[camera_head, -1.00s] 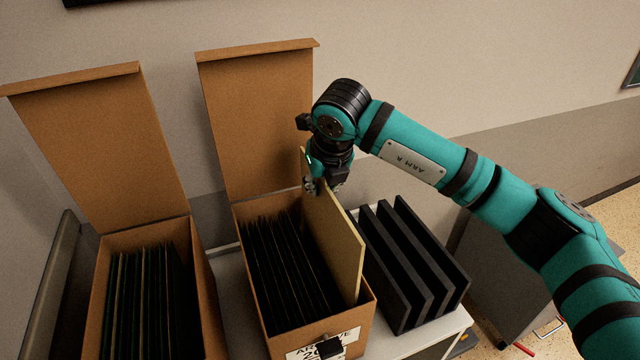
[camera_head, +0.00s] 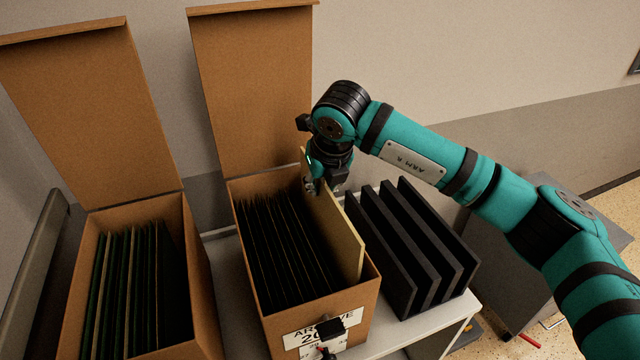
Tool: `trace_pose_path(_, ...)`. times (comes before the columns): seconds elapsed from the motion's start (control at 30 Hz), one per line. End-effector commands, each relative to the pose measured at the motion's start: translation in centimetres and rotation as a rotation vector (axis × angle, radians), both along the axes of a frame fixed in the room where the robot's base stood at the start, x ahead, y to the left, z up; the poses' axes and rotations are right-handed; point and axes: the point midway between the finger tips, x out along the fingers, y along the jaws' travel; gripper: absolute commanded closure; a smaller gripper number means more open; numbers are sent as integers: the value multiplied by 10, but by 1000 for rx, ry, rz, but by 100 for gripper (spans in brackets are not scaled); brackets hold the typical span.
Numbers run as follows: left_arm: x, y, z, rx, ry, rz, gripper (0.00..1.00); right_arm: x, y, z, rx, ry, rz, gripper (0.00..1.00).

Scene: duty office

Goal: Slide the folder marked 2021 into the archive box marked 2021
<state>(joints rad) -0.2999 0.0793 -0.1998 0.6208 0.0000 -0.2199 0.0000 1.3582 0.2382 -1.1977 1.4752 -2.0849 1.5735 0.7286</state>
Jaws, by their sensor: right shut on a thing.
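A tan folder (camera_head: 338,228) stands upright at the right side of the middle archive box (camera_head: 362,312), its lower part inside the box and its upper part above the rim. My right gripper (camera_head: 314,186) is shut on the folder's far upper end. The box has an open lid standing up behind and a white label on its front reading "ARCHIVE" and a number starting "20"; the rest is partly covered by a small black part. Dark folders fill the box's left and middle. No mark on the tan folder is readable.
Another open box (camera_head: 200,270) with folders stands at left. A black slotted rack (camera_head: 415,250) stands right of the middle box on the white table (camera_head: 385,350). A grey cabinet (camera_head: 500,265) stands further right, below the arm. The wall is close behind.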

Motion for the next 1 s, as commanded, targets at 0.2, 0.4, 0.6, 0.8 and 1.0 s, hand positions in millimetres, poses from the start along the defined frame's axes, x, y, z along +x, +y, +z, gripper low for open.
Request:
trace_pose_path(0.2, 0, 0, -17, 0, 0, -1, 60, 0, 0, -19, 0, 0, 0, 100)
trace_pose_path(0.4, 0, 0, -30, 0, 0, -1, 60, 0, 0, -33, 0, 0, 0, 100)
trace_pose_path(0.6, 0, 0, -42, 0, 0, -1, 60, 0, -1, -48, -2, 1, -2, 100)
trace_pose_path(0.8, 0, 0, -55, 0, 0, -1, 60, 0, -2, -63, -5, 3, -4, 100)
trace_pose_path(1.0, 0, 0, -66, 0, 0, -1, 60, 1, -4, -78, -9, 6, -8, 100)
